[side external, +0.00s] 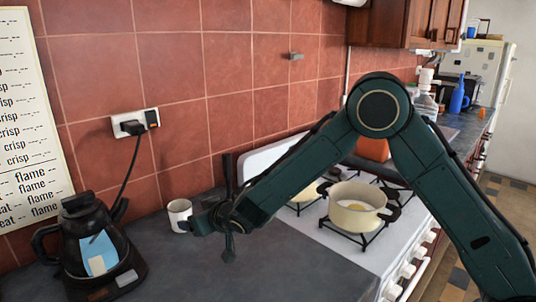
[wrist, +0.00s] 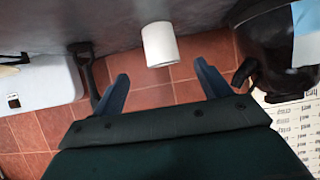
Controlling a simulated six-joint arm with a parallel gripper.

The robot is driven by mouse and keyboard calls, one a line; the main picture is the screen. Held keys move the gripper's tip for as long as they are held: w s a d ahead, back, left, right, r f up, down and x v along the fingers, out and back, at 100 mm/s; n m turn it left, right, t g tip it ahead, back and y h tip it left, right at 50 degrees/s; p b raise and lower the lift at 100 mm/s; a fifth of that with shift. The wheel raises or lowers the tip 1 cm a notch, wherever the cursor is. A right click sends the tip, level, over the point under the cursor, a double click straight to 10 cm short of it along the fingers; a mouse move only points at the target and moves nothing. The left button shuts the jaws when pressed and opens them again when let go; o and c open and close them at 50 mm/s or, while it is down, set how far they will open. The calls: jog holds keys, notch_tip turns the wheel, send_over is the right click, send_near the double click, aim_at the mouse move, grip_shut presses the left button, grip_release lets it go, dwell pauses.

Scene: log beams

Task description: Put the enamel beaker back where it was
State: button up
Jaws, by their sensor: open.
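The enamel beaker (side external: 177,213) is small and white. It stands upright on the dark grey countertop near the red tiled wall. In the wrist view, which shows the scene upside down, the beaker (wrist: 159,46) is just beyond my fingertips, roughly centred between them. My gripper (side external: 197,222) is to the right of the beaker in the side view, low over the counter. In the wrist view, my two fingers (wrist: 163,82) are spread wide and hold nothing. Part of the beaker's right side is hidden by my gripper in the side view.
A black kettle (side external: 92,245) with a blue patch stands on the counter at the left. A white stove (side external: 330,238) with a cream pot (side external: 357,207) is at the right. A socket (side external: 135,122) holds a plugged cord. The front counter (side external: 240,275) is clear.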

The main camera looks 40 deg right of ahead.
jog(key=s+d+r+m+g, duration=0.1)
jog(key=s+d+r+g, duration=0.2)
jog(key=s+d+r, duration=1.05)
jog(key=s+d+g, duration=0.1)
jog(key=s, duration=1.3)
jog(key=s+d+r+n+g, duration=0.1)
jog(key=s+d+g, duration=0.1)
jog(key=s, duration=1.2)
jog(key=shift+s+g, duration=0.2)
jog(key=shift+g, duration=0.1)
